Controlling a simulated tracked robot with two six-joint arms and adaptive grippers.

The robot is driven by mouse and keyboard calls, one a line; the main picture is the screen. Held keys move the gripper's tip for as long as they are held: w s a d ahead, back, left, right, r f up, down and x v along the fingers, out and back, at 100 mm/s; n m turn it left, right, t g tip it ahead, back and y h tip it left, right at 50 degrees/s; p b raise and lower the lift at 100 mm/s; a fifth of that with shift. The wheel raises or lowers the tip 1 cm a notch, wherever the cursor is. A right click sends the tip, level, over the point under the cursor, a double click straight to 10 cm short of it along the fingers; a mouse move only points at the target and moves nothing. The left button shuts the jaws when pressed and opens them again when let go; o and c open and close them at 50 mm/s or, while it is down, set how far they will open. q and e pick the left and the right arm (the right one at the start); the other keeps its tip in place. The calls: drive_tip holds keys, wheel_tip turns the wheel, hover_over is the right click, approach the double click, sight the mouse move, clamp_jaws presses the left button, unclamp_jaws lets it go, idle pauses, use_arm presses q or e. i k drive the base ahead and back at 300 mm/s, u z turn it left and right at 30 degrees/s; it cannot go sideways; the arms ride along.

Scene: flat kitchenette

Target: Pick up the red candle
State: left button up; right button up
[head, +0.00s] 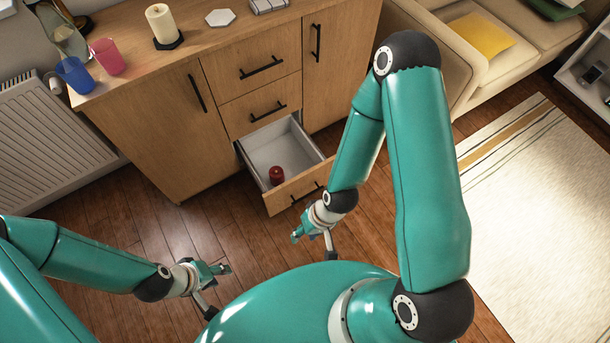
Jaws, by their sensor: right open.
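The red candle (277,176) stands in the open bottom drawer (286,146) of the wooden cabinet, close to the drawer's front panel. My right gripper (314,244) is open and empty, in front of the drawer and to the lower right of the candle. It is apart from the candle. My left gripper (217,286) is further left and nearer to me, over the wooden floor, away from the drawer. Its fingers look apart, with nothing seen between them.
On the cabinet top (197,40) stand a blue cup (75,76), a pink cup (107,57), a cream candle (162,25) on a dark coaster and a white hexagonal coaster (220,18). A radiator (45,140) is left, a sofa (490,55) right. The floor before the cabinet is clear.

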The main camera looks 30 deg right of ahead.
sight(277, 178)
drive_tip(key=z, duration=0.25)
drive_tip(key=i, duration=1)
drive_tip(key=u, duration=0.05)
